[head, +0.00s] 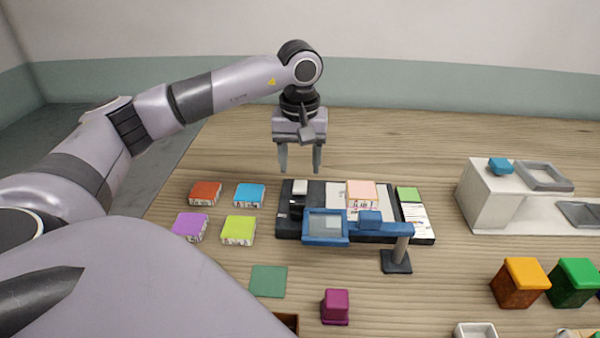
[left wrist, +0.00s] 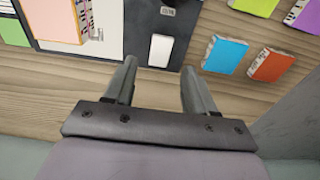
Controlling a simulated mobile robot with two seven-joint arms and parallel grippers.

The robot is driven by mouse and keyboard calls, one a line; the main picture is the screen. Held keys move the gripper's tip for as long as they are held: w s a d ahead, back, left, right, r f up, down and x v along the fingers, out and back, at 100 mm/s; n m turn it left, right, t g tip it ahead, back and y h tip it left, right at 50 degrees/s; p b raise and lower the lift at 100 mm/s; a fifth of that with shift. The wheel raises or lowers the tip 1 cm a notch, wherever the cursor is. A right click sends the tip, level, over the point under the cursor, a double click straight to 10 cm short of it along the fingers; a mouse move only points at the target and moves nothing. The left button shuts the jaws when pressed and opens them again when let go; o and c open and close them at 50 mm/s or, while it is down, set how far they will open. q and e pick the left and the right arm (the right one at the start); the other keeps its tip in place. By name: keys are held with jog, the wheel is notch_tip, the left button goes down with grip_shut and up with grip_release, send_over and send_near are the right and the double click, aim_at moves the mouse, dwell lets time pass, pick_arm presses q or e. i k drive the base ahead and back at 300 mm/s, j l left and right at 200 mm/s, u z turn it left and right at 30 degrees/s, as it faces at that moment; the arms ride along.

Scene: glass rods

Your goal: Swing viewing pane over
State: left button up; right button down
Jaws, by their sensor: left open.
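The viewing pane (head: 325,227) is a blue-framed clear square on a blue arm (head: 385,227), carried by a grey post on a dark base (head: 396,262). The pane hangs over the front edge of a black board (head: 284,222) on the table. My left gripper (head: 300,168) is open and empty, pointing down behind the board's back edge, apart from the pane. In the left wrist view its two fingers (left wrist: 158,85) are spread near a white block (left wrist: 160,50) on the board. The pane is not visible in that view. My right gripper is not in view.
A pink-topped block (head: 361,194) and a card lie on the board. Red (head: 205,193), blue (head: 250,195), purple and lime blocks lie left of it. A magenta piece (head: 335,307) stands in front. A white stand (head: 490,195) is at right.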

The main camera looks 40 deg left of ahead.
aim_at(369, 222)
jog(key=k+l, duration=0.75)
jog(key=l, duration=0.25)
